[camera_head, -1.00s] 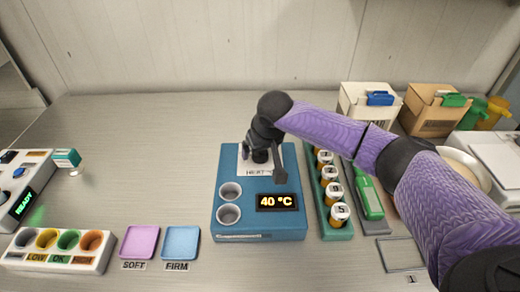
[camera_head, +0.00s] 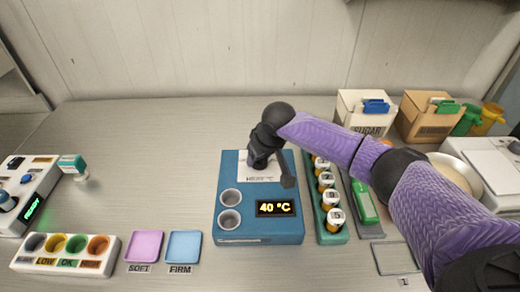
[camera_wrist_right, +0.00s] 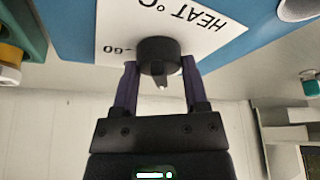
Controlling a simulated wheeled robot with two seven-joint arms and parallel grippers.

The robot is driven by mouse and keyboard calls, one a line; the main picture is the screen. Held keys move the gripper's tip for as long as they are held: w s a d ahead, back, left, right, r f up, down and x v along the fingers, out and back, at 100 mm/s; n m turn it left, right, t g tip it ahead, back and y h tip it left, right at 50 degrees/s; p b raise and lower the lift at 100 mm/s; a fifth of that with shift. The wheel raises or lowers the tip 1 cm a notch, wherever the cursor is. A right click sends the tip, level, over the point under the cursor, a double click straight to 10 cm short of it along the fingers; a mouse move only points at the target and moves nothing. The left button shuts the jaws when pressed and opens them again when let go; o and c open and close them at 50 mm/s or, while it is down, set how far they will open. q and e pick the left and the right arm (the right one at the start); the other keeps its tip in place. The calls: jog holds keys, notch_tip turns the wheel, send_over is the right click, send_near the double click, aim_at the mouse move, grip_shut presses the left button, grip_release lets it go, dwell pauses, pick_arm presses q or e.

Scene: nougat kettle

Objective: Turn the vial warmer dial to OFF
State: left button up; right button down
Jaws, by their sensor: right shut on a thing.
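The blue vial warmer (camera_head: 228,172) stands in the middle of the table, with two round wells at its left and a display (camera_head: 277,208) reading 40 °C. Its black dial (camera_wrist_right: 158,52) sits on a white label plate marked HEAT °C (camera_wrist_right: 205,30); in the head view my gripper hides the dial. My right gripper (camera_wrist_right: 160,78) is over the dial, with a finger on each side of it, shut on it. It also shows in the head view (camera_head: 262,165), at the warmer's back part. No OFF mark is readable in either view. My left gripper is not in view.
A rack of numbered vials (camera_head: 331,228) stands close to the warmer's right. Pink (camera_head: 143,245) and blue (camera_head: 183,245) pads lie to the left, beside a colored-cup block (camera_head: 60,268). Boxes (camera_head: 365,110) stand at the back right. The table behind the warmer is clear.

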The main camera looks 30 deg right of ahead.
jog(key=shift+r+n+y+p, duration=0.1)
jog(key=shift+n+y+p, duration=0.3)
jog(key=shift+n, duration=1.2)
jog(key=n+y, duration=0.1)
jog(key=n, duration=0.2)
jog(key=shift+g, duration=0.4)
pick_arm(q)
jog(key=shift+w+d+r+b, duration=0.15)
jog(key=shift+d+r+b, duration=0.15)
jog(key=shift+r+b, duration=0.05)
pick_arm(e)
jog(key=shift+n, duration=0.3)
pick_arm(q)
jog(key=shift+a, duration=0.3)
pick_arm(e)
jog(key=shift+y, duration=0.3)
jog(key=shift+c, duration=1.5)
grip_release()
jog(key=shift+o, duration=1)
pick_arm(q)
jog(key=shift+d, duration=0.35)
